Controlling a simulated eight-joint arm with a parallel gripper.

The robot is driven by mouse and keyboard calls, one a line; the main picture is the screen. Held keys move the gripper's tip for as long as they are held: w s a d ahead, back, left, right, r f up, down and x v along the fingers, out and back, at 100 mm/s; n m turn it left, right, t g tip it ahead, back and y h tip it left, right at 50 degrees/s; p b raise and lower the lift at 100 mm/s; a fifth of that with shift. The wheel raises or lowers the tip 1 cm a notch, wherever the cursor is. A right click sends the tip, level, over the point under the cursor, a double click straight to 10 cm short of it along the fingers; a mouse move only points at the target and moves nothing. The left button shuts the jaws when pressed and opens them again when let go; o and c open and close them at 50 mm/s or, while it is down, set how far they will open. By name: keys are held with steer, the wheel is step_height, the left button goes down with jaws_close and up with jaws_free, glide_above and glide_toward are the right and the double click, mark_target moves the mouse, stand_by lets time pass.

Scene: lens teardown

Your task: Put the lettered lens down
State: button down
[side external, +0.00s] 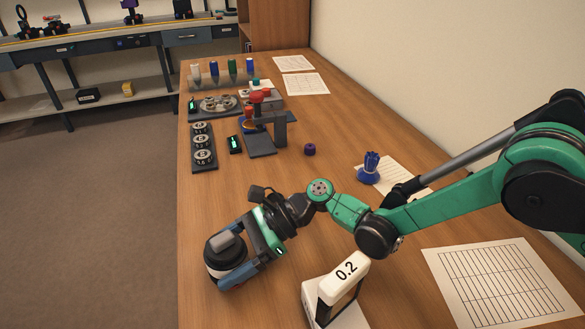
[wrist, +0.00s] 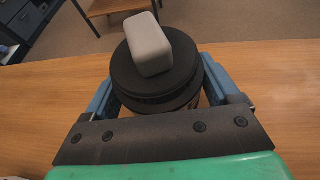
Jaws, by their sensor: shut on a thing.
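The lens (side external: 218,257) is a thick black cylinder with a pale band, near the front left edge of the wooden table. It also shows in the wrist view (wrist: 135,82), between two blue fingers. My gripper (side external: 238,266) is shut on its sides; it shows in the wrist view too (wrist: 168,92). A grey rounded block (side external: 221,241) sits on top of the lens and covers part of its upper face (wrist: 150,45). No lettering is readable on the lens. Whether its underside touches the table is hidden.
A white stand marked 0.2 (side external: 345,272) is right of my gripper. A black rack with several round parts (side external: 203,166) and a dark press-like stand (side external: 262,143) are further back. A purple cap (side external: 309,149) and blue pouch (side external: 370,168) stand mid-table. Wood between rack and gripper is clear.

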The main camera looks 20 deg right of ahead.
steer(key=shift+f, duration=0.45)
jaws_free()
steer(key=shift+r, duration=0.2)
steer(key=v, duration=0.8)
steer(key=r+v, duration=0.1)
steer(key=v, duration=0.3)
steer(key=s+d+r+n+t+h, duration=0.2)
steer(key=s+d+n+t+h, duration=0.1)
steer(key=d, duration=0.4)
steer(key=s+d+r+n+t+h, duration=0.2)
steer(key=s+d+n+t+h, duration=0.1)
steer(key=d+n+h, duration=0.3)
steer(key=s+d+r+n+t+h, duration=0.2)
steer(key=d+n+t+h, duration=0.1)
steer(key=d+n, duration=0.4)
steer(key=d+h, duration=0.1)
steer(key=d, duration=0.1)
steer(key=shift+s+d+r+n, duration=0.25)
steer(key=shift+s+r+n, duration=0.05)
steer(key=shift+s+r, duration=0.1)
